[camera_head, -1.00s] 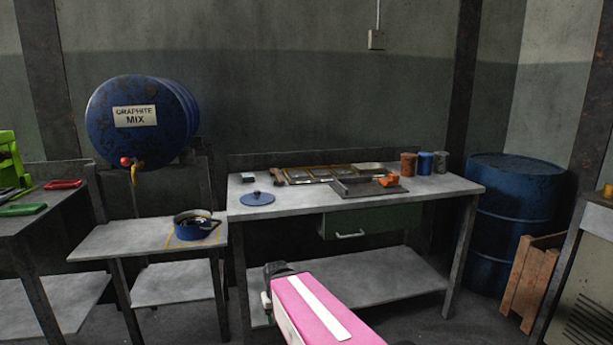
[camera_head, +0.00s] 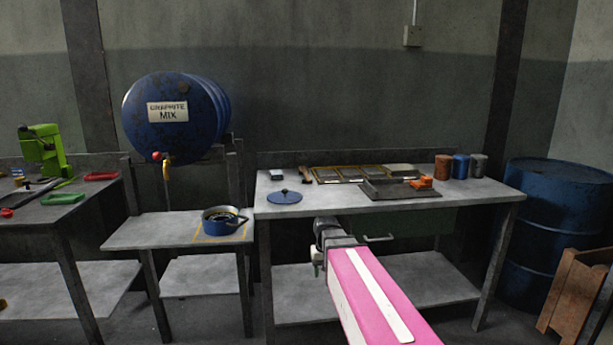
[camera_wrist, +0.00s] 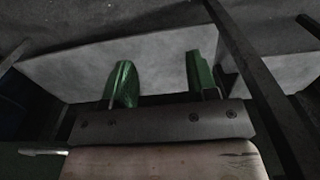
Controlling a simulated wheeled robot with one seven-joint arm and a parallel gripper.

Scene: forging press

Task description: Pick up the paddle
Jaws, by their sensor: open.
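I cannot pick out a paddle for certain in either view. A blue pot (camera_head: 224,222) sits on the low side table inside a yellow outline; its contents are too small to make out. A small brown-handled item (camera_head: 307,175) lies at the back of the workbench, too small to name. In the wrist view, the two green fingers of my gripper (camera_wrist: 162,84) are spread apart with nothing between them. A pale grey shelf surface (camera_wrist: 160,55) shows beyond them.
The workbench (camera_head: 335,203) carries a blue lid (camera_head: 284,197), a dark tray (camera_head: 385,190), an orange item (camera_head: 421,183) and several cans. A blue barrel (camera_head: 550,225) and a wooden crate (camera_head: 578,295) are right.

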